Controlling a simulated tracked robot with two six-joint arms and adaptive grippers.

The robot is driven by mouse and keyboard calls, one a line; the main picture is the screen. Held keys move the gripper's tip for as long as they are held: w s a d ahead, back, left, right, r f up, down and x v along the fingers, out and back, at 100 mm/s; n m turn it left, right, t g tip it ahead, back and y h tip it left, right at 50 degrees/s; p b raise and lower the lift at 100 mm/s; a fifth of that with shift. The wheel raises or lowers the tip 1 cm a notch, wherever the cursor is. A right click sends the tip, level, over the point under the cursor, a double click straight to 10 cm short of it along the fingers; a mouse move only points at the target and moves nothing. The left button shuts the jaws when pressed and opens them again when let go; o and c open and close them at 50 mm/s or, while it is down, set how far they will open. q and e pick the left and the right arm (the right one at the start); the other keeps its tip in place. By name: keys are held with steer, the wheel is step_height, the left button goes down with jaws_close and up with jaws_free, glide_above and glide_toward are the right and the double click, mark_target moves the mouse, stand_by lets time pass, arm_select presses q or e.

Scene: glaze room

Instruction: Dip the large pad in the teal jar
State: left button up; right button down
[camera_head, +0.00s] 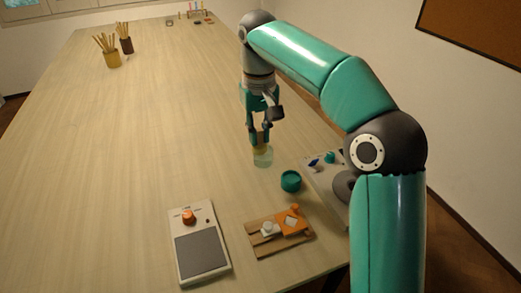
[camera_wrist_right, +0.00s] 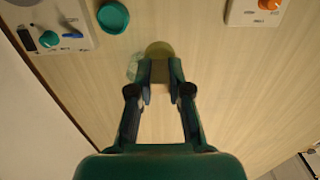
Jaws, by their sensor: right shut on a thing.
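The teal jar (camera_head: 291,181) stands upright on the table, right of and nearer than my right gripper. It also shows at the top of the right wrist view (camera_wrist_right: 113,17). My right gripper (camera_head: 260,130) points down and is shut on a tan-yellow piece, probably the large pad (camera_wrist_right: 159,48), whose round olive end shows beyond the fingertips. Its middle is hidden by the fingers. A pale, see-through glass (camera_head: 263,157) is directly below the gripper; it shows partly left of the fingers in the wrist view (camera_wrist_right: 134,66). I cannot tell whether the pad is inside it. My left gripper is out of view.
A grey device with blue and teal parts (camera_head: 314,177) lies right of the jar. A wooden board with orange parts (camera_head: 265,245) and a white device with an orange knob (camera_head: 200,245) are nearer. Brush cups (camera_head: 113,60) stand far left. The table's left middle is clear.

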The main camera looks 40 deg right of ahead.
mark_target(259, 129)
step_height(259, 129, up, 4)
steer(key=shift+r+p, duration=0.1)
steer(key=shift+p, duration=0.45)
steer(key=shift+w+r, duration=0.3)
steer(key=shift+w, duration=0.05)
steer(key=shift+h, duration=0.4)
steer(key=shift+s+d+f, duration=0.7)
steer(key=shift+d+f, duration=0.6)
steer(key=shift+f, duration=1.2)
steer(key=shift+s+d+f, duration=0.65)
steer(key=shift+d+f, duration=0.7)
steer(key=shift+f, duration=1.2)
steer(key=shift+s+d+f, duration=0.7)
steer(key=shift+d+f, duration=0.6)
steer(key=shift+f, duration=1.2)
steer(key=shift+f+b, duration=0.3)
